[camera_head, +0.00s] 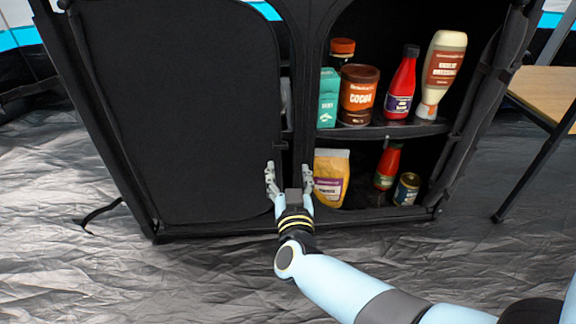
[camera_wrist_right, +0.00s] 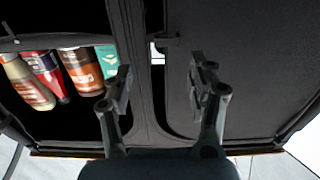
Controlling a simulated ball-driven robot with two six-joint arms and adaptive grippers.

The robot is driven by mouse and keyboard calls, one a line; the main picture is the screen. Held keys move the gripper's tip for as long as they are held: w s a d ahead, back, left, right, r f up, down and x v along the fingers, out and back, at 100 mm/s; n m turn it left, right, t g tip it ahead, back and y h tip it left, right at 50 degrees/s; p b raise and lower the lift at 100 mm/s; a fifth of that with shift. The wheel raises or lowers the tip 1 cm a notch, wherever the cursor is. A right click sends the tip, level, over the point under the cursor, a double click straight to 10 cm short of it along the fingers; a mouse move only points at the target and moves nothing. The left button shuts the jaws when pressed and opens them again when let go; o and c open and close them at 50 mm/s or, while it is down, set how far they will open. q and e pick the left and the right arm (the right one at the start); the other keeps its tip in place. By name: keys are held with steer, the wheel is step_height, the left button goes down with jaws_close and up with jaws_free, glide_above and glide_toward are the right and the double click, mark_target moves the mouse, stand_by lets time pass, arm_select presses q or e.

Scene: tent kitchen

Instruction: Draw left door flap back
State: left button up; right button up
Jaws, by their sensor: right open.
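The left door flap (camera_head: 180,110) is a black fabric panel that covers the left half of the black cabinet. It hangs almost closed, with a narrow gap along its right edge by the middle post. In the right wrist view the flap (camera_wrist_right: 260,85) fills the right side. My right gripper (camera_head: 289,172) is open in front of the flap's free edge and the middle post, low on the cabinet. In the wrist view its fingers (camera_wrist_right: 162,75) stand apart, one on each side of the post; contact cannot be told. My left gripper is not in view.
The right half of the cabinet is open. Its upper shelf (camera_head: 380,131) holds a cocoa tin (camera_head: 358,95), a red bottle (camera_head: 402,85) and other goods. Below stand a yellow bag (camera_head: 331,178) and a small can (camera_head: 406,189). A wooden table (camera_head: 545,90) is at right.

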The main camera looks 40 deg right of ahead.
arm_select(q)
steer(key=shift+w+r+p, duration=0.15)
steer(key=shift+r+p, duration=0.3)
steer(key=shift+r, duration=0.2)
arm_select(e)
steer(key=shift+v, duration=2.15)
arm_select(q)
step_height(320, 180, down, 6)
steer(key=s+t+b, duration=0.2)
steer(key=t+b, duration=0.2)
steer(key=b, duration=0.2)
arm_select(e)
glide_toward(281, 147)
steer(key=x, duration=0.5)
steer(key=shift+w+d+f, duration=0.15)
steer(key=shift+w+f, duration=0.05)
steer(key=shift+w, duration=0.1)
steer(key=shift+b+x, duration=0.3)
steer(key=shift+x, duration=0.8)
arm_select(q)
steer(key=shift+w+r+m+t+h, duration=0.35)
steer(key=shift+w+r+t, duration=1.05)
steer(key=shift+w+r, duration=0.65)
arm_select(e)
steer(key=shift+w+d+r, duration=0.1)
steer(key=shift+w+r, duration=0.05)
steer(key=shift+w, duration=0.1)
